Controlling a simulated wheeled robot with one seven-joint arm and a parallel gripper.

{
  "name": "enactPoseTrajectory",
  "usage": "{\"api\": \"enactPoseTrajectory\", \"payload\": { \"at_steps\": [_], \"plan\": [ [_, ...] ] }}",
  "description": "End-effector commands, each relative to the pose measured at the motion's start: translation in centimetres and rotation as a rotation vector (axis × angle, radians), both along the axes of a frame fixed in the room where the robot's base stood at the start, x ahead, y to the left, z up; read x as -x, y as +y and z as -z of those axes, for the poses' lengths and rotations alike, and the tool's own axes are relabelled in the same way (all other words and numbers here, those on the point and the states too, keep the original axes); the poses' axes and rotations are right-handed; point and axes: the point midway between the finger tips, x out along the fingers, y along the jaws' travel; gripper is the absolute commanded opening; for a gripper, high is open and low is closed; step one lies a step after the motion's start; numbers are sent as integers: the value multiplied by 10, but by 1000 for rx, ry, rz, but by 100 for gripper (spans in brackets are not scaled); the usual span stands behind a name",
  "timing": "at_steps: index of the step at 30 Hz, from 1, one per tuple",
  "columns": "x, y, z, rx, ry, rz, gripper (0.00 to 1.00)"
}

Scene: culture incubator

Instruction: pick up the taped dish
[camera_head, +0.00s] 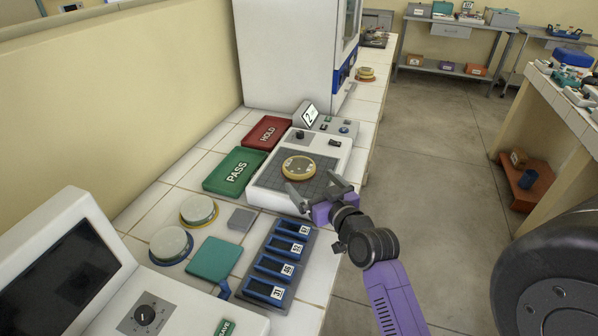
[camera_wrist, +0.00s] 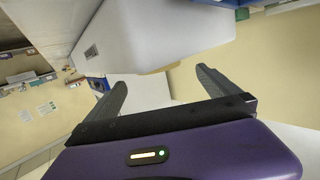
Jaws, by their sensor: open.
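A round dish with a yellow-tan rim (camera_head: 299,167) lies on the dark gridded plate of a white instrument (camera_head: 262,198). Two more dishes stand at the left of the bench, one with a yellowish band (camera_head: 198,210) and one with a blue base (camera_head: 171,244). I cannot tell for certain which dish has tape. My gripper (camera_head: 311,182) is open and empty, its fingers just on the near side of the dish on the plate. In the wrist view the open fingers (camera_wrist: 162,80) point toward a white body, with a thin tan edge between them; I cannot tell what it is.
A green PASS tray (camera_head: 236,170) and a red HOLD tray (camera_head: 268,132) lie left of the instrument. A blue slotted rack (camera_head: 279,262) and a teal pad (camera_head: 214,259) lie in front. A white cabinet (camera_head: 290,50) stands behind, with stacked dishes (camera_head: 366,74) beside it.

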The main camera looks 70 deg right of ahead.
Motion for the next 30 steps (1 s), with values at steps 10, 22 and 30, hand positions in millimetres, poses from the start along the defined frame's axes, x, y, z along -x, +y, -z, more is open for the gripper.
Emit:
{"api": "enactPoseTrajectory", "payload": {
  "at_steps": [10, 22, 30],
  "plan": [
    [-23, -24, 3, -1, -1, 3, 100],
    [-56, -55, 12, 0, 0, 4, 100],
    [-57, -55, 13, 0, 0, 3, 94]
  ]
}}
